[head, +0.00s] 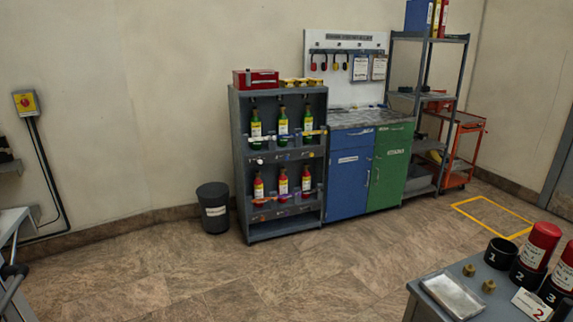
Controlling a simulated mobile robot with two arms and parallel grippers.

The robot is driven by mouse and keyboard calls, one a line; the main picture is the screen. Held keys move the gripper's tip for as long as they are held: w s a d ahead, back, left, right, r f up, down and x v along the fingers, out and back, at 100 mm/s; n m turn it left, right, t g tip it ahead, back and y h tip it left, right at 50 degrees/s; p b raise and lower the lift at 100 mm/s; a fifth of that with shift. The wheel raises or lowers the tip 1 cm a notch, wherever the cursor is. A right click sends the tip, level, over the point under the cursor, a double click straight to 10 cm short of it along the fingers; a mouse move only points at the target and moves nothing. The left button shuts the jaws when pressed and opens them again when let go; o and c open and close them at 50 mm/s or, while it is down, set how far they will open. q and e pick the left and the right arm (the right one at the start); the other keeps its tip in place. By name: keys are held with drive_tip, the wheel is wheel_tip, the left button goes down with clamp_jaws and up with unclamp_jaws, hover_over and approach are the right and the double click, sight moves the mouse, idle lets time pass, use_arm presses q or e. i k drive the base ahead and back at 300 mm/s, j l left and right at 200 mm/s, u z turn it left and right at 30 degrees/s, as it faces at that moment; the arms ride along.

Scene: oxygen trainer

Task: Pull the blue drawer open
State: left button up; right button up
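The blue drawer (345,140) is the top front of the blue half of a low cabinet against the back wall. It has a pale handle (360,132) and looks shut, flush with the front. Below it is a blue door (347,185) with a white label. Neither of my grippers shows in the head view, and nothing touches the drawer.
A green door (391,165) adjoins the drawer's right side. A grey bottle rack (240,160) stands at its left, beside a dark bin (213,208). A grey table (425,300) is at front right. The floor (300,265) before the cabinet is clear.

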sight(349, 138)
drive_tip(key=i+j+u, duration=0.2)
drive_tip(key=i, duration=1.95)
drive_tip(key=i+l+z, duration=0.2)
drive_tip(key=i+z, duration=0.25)
drive_tip(key=i, duration=0.4)
drive_tip(key=i+z, duration=0.45)
drive_tip(key=i, duration=0.4)
